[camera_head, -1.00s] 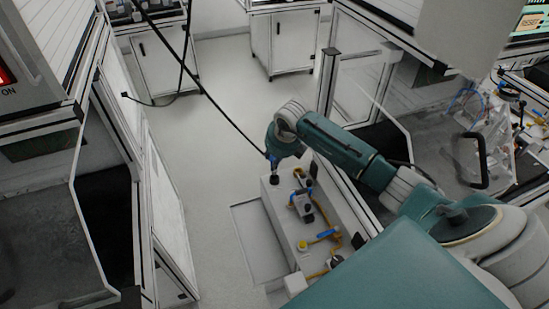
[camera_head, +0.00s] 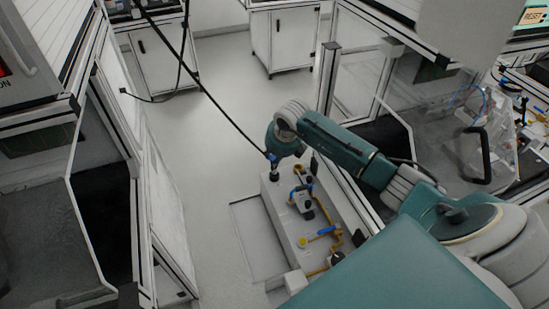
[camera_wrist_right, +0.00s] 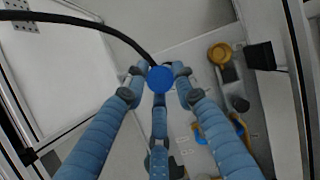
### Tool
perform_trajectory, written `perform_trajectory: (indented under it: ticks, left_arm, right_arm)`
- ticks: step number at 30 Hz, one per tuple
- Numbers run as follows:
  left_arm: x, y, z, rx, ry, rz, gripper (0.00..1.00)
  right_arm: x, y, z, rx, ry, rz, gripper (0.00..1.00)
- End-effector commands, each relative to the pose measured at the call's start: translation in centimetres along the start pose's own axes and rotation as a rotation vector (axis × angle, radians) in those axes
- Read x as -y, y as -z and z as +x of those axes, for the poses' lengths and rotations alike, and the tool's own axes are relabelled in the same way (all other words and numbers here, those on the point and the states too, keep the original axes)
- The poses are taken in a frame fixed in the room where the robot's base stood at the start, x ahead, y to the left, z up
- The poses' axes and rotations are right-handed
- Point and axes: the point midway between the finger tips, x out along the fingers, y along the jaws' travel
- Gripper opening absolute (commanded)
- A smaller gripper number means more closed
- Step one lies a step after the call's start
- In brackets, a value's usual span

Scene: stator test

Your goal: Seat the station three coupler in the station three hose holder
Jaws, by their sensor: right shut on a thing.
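My right gripper (camera_head: 273,172) points down at the far end of a grey station block (camera_head: 283,215). In the right wrist view, its blue fingers (camera_wrist_right: 158,82) close around a coupler with a round blue top (camera_wrist_right: 160,79). A black hose (camera_wrist_right: 95,22) runs from the coupler to the upper left; it also shows in the head view (camera_head: 215,103). The coupler's lower end is hidden by the fingers, so I cannot tell whether it touches the block. I cannot make out the hose holder for certain. My left gripper is not in view.
A yellow ring fitting (camera_wrist_right: 219,53) and a black block (camera_wrist_right: 261,56) stand right of the fingers. A blue-handled yellow valve (camera_head: 322,234) sits nearer on the block. Framed enclosures flank both sides.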

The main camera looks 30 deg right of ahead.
Motion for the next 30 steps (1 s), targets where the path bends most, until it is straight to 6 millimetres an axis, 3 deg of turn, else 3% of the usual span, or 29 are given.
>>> perform_trajectory:
  ticks: [30]
  left_arm:
    - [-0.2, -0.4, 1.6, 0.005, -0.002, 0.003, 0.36]
  right_arm:
    - [0.0, 0.6, 1.7, 0.002, 0.0, 0.0, 0.0]
